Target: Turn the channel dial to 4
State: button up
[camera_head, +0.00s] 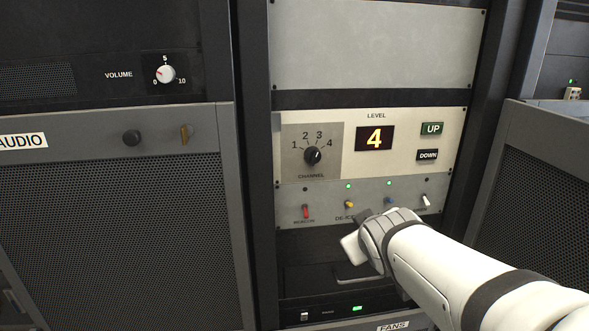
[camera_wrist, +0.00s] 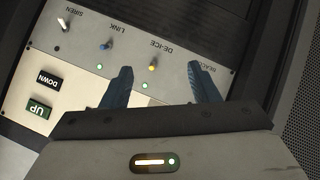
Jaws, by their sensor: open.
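The channel dial (camera_head: 313,156) is a black round knob on a grey plate in the head view, with marks 1 to 4 around its top. Its pale pointer leans up and right, toward the 4 side; whether it sits exactly on 4 is too small to tell. My gripper (camera_wrist: 160,68) is open and empty in the wrist view, its two dark blue fingers spread in front of the toggle panel. In the head view my gripper's body is below and right of the dial, apart from it. The dial does not show in the wrist view.
The level display (camera_head: 375,138) reads 4, beside the UP button (camera_head: 432,128) and DOWN button (camera_head: 427,155). Below is a row of toggles, including a red one (camera_head: 306,211) and a yellow one (camera_head: 350,204). A volume knob (camera_head: 166,74) is at upper left.

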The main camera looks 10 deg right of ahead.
aim_at(316, 158)
jog(key=w+a+r+n+t+y, duration=0.2)
jog(key=w+r+n+y, duration=0.1)
jog(key=w+n, duration=0.1)
jog(key=w+a+r+n+t+y+b, duration=0.1)
jog(key=w+a+r+n+t+y, duration=0.1)
jog(key=w+n, duration=0.3)
jog(key=w+a+r+n+t+y+b, duration=0.1)
jog(key=w+a+r+n+t+y, duration=0.1)
jog(key=w+r+n+t+y, duration=0.1)
jog(key=shift+w+a+r+n+y, duration=0.1)
jog(key=shift+w+r+n+y, duration=0.25)
jog(key=shift+w+n, duration=0.35)
jog(key=shift+w+r+n+y, duration=0.35)
jog(key=shift+w+n, duration=0.15)
jog(key=shift+w, duration=0.3)
jog(key=c, duration=1)
jog(key=shift+o, duration=0.2)
jog(key=shift+f, duration=0.1)
